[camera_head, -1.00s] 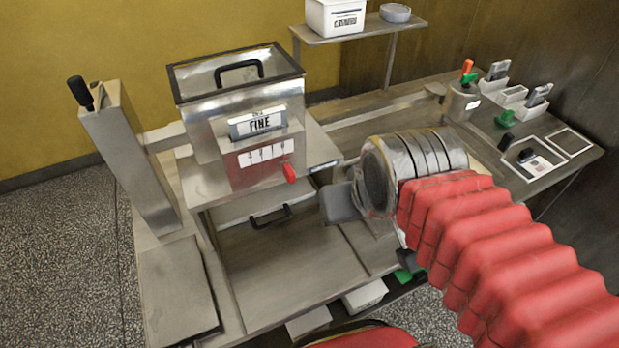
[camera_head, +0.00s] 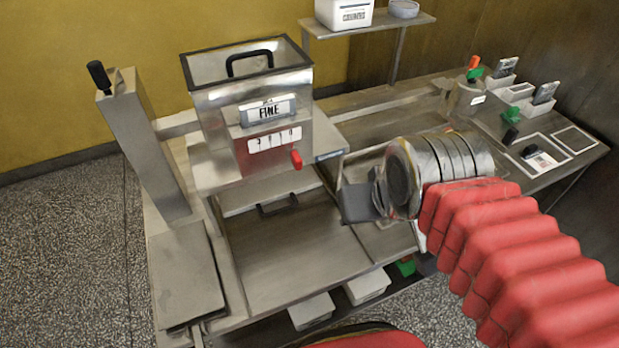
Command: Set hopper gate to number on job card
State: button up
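The hopper (camera_head: 225,105) is a steel box with a dark-rimmed open top and a black handle, left of centre. A plate reading "FINE" (camera_head: 267,111) is on its front. Below it is a white scale strip (camera_head: 275,139) with several marks too blurred to read. A red gate knob (camera_head: 296,159) sits at the strip's lower right. My gripper (camera_head: 352,190) is right of the knob and apart from it; its grey fingers point left, and their gap is unclear. A card with print (camera_head: 541,162) lies in a frame on the right bench; its number is unreadable.
A black-handled lever post (camera_head: 147,145) stands left of the hopper. A steel tray (camera_head: 290,250) lies below it. White bins (camera_head: 312,310) sit under the bench. A shelf (camera_head: 370,24) with a tub is behind. Holders and a green clip (camera_head: 510,115) are at right.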

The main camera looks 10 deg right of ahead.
aim_at(293, 153)
jog(key=u, duration=0.05)
jog(key=k, duration=1.7)
jog(key=u, duration=0.95)
jog(key=i, duration=1)
